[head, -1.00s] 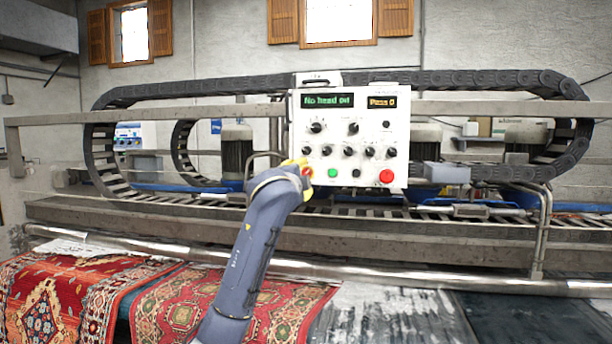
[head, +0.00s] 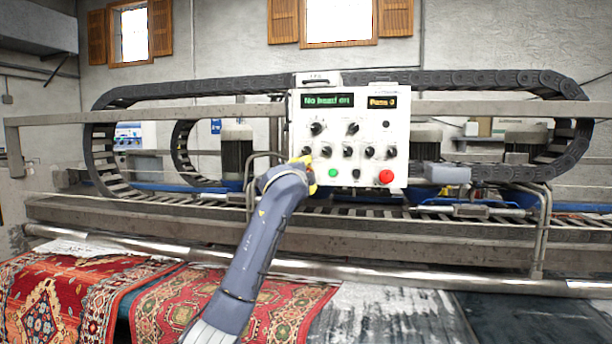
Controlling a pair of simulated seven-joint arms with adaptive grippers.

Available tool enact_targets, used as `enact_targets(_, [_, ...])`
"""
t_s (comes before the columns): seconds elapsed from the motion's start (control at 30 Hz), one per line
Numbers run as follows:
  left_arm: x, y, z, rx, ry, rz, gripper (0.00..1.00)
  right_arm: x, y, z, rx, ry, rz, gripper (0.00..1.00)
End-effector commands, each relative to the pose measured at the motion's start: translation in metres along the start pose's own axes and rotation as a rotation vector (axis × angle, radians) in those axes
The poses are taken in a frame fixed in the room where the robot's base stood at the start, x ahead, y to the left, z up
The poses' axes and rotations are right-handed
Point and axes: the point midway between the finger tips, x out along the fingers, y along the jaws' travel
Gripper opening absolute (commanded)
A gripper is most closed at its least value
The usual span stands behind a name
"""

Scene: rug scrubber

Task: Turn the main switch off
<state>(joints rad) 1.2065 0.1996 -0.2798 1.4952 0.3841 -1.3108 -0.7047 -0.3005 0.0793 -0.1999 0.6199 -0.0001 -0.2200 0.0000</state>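The white control panel (head: 370,133) stands upright in the middle of the head view, with knobs and buttons on its face. My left arm rises from the bottom, and its wrist end, with my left gripper (head: 308,174), is at the panel's lower left corner. Yellow patches show around the wrist end there; I cannot tell whether they belong to the gripper or to a switch. The red part seen there earlier is hidden now. The fingers cannot be made out, nor whether they touch anything. My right gripper is out of view.
The panel has a green button (head: 333,173), a black button (head: 356,174), a large red button (head: 386,177) and two lit displays. A rail (head: 450,109) and cable chain (head: 470,79) run behind. Patterned rugs (head: 180,300) lie in front, below.

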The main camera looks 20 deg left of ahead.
Motion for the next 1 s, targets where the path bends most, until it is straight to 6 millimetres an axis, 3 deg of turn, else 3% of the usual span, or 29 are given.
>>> enact_targets(0.07, [-0.0001,0.0,-0.0001,0.0,0.0,0.0,0.47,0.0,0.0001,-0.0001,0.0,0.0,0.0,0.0])
enact_targets(0.47, [-0.0001,0.0003,-0.0001,0.0,0.0,0.001,0.01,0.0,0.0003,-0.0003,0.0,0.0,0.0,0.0])
enact_targets(0.77, [-0.0001,0.0008,-0.0001,-0.014,0.0,0.001,0.0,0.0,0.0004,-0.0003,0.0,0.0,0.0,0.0])
enact_targets(1.0, [-0.0001,0.0009,-0.001,-0.125,0.001,0.002,0.0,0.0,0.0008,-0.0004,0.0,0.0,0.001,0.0])
